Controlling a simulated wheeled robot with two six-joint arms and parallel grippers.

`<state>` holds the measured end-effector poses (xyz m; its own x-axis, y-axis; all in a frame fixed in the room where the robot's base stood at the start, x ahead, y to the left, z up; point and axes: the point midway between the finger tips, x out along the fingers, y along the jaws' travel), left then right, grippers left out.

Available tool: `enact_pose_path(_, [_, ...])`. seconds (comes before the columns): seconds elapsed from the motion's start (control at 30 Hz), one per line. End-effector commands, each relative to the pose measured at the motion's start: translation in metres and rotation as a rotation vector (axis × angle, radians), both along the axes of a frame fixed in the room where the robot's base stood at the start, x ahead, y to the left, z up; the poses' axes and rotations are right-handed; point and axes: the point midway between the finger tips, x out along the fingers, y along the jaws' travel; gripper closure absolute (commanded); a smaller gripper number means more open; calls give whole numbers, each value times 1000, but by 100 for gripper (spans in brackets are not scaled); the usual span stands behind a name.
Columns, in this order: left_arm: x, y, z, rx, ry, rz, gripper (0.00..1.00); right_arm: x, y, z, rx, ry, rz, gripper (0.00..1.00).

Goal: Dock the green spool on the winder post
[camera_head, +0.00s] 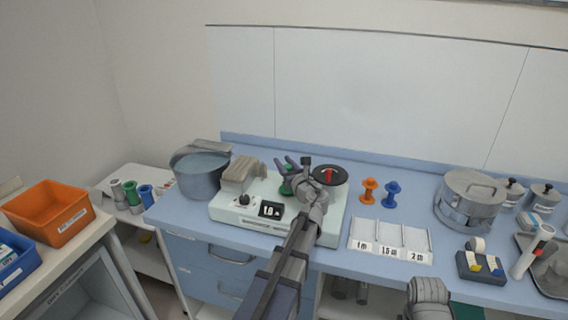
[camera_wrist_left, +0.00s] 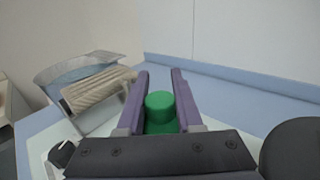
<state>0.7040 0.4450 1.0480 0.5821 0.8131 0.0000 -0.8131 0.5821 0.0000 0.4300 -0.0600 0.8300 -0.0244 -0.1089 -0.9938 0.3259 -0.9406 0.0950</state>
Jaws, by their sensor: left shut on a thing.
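The green spool (camera_head: 287,187) is between the fingers of my left gripper (camera_head: 291,165), above the white winder machine (camera_head: 233,215). In the left wrist view the spool (camera_wrist_left: 160,106) stands between the two purple fingers (camera_wrist_left: 158,88), which are shut on it. The machine has a black disc (camera_head: 338,181) with a red upright part (camera_head: 328,176), right of the spool; I cannot tell whether this is the post. The disc's edge also shows in the left wrist view (camera_wrist_left: 294,150). My arm hides part of the machine.
Orange (camera_head: 370,190) and blue (camera_head: 391,194) spools stand right of the machine, behind a white tray (camera_head: 375,236) marked in lengths. A grey pot (camera_head: 201,176) stands left of the machine. A metal canister (camera_head: 467,199) and tape dispenser (camera_head: 481,264) are further right.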

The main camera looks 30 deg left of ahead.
Motion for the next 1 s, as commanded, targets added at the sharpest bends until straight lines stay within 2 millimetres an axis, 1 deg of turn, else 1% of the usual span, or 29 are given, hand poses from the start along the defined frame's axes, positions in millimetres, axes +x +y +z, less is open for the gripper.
enact_pose_path(0.27, [0,0,-6,0,0,0,100,0,0,-6,0,0,0,50])
enact_pose_path(0.3, [0,0,-6,0,0,0,64,0,0,-6,0,0,0,50])
enact_pose_path(0.4, [0,0,-6,0,0,0,53,0,0,-6,0,0,0,50])
enact_pose_path(0.67, [-1,-1,-6,0,0,0,53,0,0,-6,0,0,0,50])
enact_pose_path(1.0, [-15,-21,-6,0,0,-1,53,0,0,-6,0,0,0,50])
